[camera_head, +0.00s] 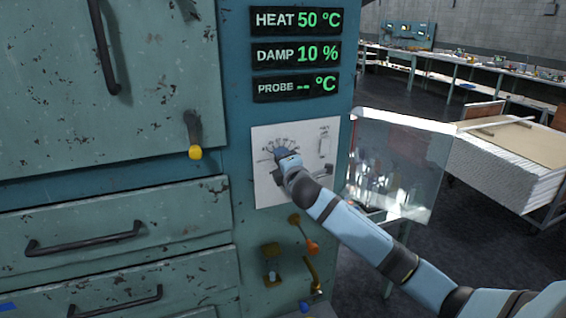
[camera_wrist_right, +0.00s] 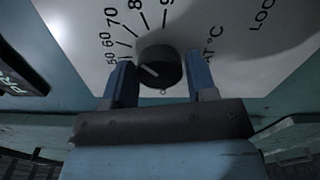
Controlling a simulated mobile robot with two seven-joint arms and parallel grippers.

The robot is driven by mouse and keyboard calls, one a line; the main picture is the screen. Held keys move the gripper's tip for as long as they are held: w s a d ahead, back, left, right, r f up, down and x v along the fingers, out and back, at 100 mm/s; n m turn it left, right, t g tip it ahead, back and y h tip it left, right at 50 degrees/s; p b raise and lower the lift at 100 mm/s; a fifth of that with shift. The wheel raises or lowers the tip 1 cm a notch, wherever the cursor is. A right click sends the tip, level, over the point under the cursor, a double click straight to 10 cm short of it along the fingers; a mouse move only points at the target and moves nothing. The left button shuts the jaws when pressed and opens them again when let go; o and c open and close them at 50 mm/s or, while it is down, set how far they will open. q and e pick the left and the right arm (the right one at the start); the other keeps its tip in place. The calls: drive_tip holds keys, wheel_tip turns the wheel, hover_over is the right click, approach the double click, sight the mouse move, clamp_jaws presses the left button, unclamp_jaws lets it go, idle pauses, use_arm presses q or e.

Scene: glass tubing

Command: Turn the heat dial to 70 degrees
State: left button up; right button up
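The heat dial (camera_wrist_right: 160,67) is a round black knob on a white panel (camera_head: 262,192) of the teal cabinet. Its white pointer mark is toward the 50 end of the printed scale in the right wrist view. The heat display (camera_head: 298,20) reads 50 °C. My right gripper (camera_wrist_right: 163,80) is at the dial with its two blue fingers on either side of it. A narrow gap shows at the right finger; contact on the left is unclear. In the head view my right gripper (camera_head: 282,156) hides most of the dial. My left gripper is not in view.
A clear door panel (camera_head: 400,165) stands open to the right of the dial panel, near my right arm. Below are an orange-tipped lever (camera_head: 312,247) and a yellowish switch (camera_head: 271,262). Damp (camera_head: 297,53) reads 10 %, probe (camera_head: 296,87) shows dashes.

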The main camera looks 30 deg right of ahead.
drive_tip(key=shift+o, duration=1)
drive_tip(key=b+v, duration=0.2)
drive_tip(key=v, duration=1.1)
drive_tip(key=shift+s, duration=0.4)
